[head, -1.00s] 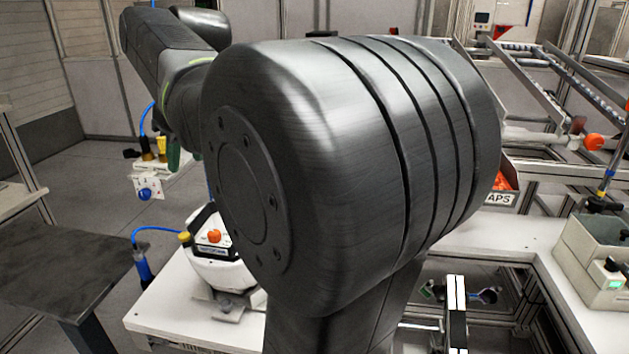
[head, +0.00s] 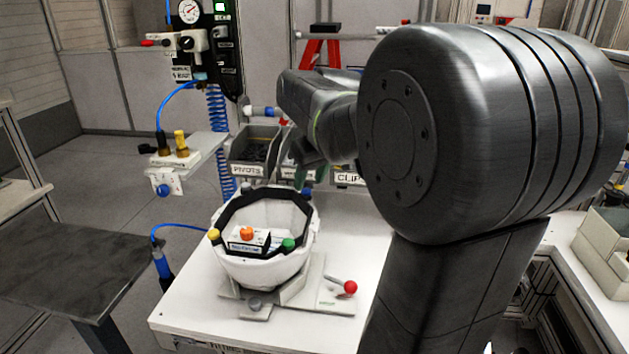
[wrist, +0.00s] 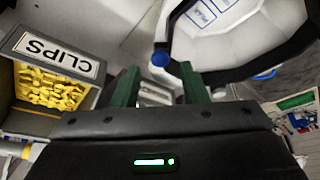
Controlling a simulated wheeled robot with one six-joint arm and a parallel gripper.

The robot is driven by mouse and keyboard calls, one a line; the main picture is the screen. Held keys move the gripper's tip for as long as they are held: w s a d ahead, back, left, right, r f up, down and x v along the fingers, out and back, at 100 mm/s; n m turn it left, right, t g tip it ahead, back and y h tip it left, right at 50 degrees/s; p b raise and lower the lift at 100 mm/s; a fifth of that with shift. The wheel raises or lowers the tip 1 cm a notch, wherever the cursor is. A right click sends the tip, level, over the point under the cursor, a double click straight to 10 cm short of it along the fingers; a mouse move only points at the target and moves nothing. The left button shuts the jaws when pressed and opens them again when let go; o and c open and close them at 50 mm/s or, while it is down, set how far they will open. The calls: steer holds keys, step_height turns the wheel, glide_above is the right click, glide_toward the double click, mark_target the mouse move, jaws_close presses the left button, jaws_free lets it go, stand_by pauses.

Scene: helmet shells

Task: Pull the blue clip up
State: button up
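The blue clip (head: 307,193) sits on the black rim of the white helmet shell (head: 262,268), at the rim's far right in the head view. In the wrist view the blue clip (wrist: 160,58) shows as a round blue end at the rim's corner, just beyond and between my fingertips. My gripper (wrist: 158,75) has two green fingers spread apart with nothing between them. In the head view my gripper (head: 310,158) is small and partly hidden, above and behind the shell near the bins. I cannot tell the exact gap to the clip.
A yellow clip (head: 213,235) and a green clip (head: 288,243) are also on the rim. A red-knobbed lever (head: 350,287) is at the fixture's right. Part bins (head: 254,150) stand behind; the clips bin (wrist: 55,50) is left in the wrist view.

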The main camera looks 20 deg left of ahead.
mark_target(306, 191)
steer(key=shift+x, duration=1.15)
jaws_close()
